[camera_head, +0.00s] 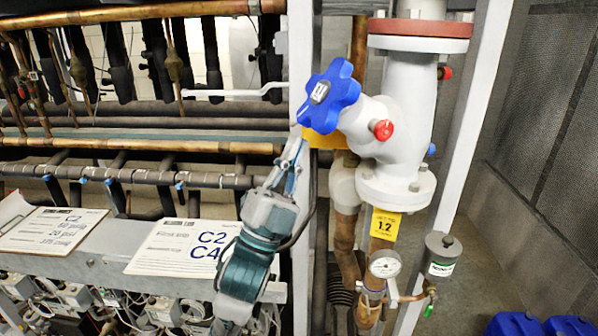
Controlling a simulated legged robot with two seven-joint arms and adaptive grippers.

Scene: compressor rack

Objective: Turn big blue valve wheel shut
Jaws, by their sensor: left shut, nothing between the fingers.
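The big blue valve wheel (345,92) is a lobed handle on the white angled valve body (375,130), at upper centre. My left arm comes up from the bottom, and its gripper (297,138) points upward just below and left of the wheel. Its fingers are shut with nothing between them. The fingertips lie close to the wheel's lower lobe; I cannot tell whether they touch it. My right gripper is out of view.
A red knob (382,130) sits on the valve body. A white post (301,60) stands behind the gripper. A pressure gauge (385,264) and a grey canister (442,252) are below. Labelled signs (178,246) and pipes fill the left. Blue containers (515,325) stand at lower right.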

